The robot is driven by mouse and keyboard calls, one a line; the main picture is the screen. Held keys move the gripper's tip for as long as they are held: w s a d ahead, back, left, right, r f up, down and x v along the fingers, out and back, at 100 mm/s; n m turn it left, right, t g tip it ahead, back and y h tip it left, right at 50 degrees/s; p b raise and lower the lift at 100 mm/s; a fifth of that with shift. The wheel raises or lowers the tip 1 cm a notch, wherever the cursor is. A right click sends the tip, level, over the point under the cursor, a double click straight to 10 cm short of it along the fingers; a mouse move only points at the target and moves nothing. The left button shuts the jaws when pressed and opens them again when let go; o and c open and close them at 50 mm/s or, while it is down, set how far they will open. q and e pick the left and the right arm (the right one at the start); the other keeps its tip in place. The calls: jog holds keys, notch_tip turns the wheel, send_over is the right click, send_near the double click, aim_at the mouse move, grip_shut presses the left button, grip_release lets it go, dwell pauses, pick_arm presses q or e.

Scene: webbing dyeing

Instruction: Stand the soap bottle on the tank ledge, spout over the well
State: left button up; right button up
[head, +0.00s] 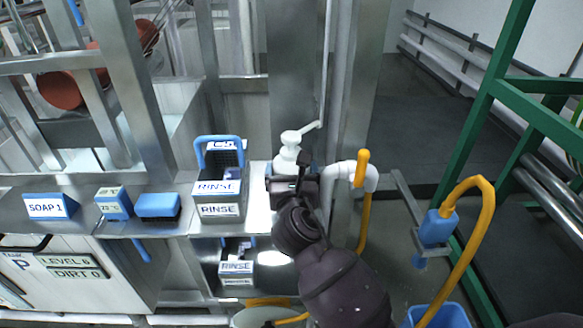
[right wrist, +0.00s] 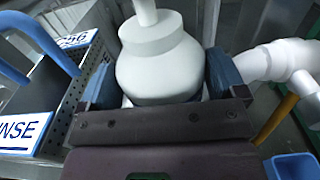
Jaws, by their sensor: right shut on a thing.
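The soap bottle (head: 289,152) is white with a pump top, and its spout points right in the head view. My right gripper (head: 291,177) is shut on it, with blue finger pads on both sides of its body in the right wrist view (right wrist: 165,62). The bottle looks upright. It is over or on the right end of the steel ledge (head: 258,207); its base is hidden by the gripper, so I cannot tell whether it touches. The tank (head: 182,98) opens behind the ledge at the left. My left gripper is not in view.
A RINSE basket (head: 219,187) with a blue handle stands just left of the bottle. A white pipe (head: 340,177) with a yellow handle is close on the right. A blue sponge-like block (head: 158,206) and a SOAP 1 sign (head: 50,207) sit farther left along the ledge.

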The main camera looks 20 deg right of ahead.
jog(key=shift+r, duration=0.1)
jog(key=o, duration=1.4)
jog(key=v, duration=1.2)
jog(key=shift+b, duration=0.3)
